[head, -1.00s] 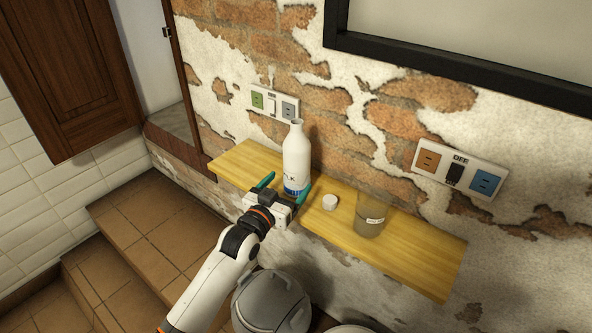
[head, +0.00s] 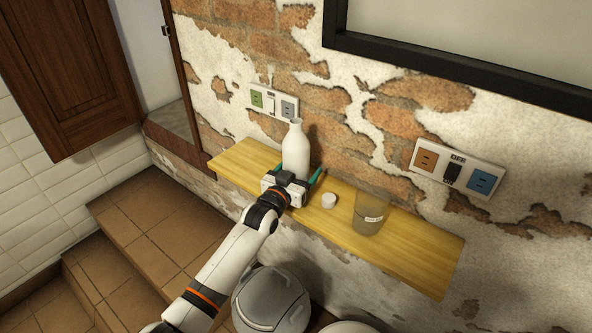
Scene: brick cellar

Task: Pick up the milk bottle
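The white milk bottle (head: 296,150) stands upright on the yellow wooden shelf (head: 400,245), close to the brick wall. My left gripper (head: 296,172) is low in front of the bottle, its teal fingers spread to either side of it. The right finger shows a small gap from the bottle; the left finger is mostly hidden. The gripper body covers the bottle's lower part and its label. My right gripper is not in view.
A small white cap (head: 328,201) lies on the shelf just right of my gripper. A cloudy glass jar (head: 369,214) with a label stands further right. Socket panels (head: 459,169) are on the wall behind. A grey rounded bin (head: 271,300) is below the shelf.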

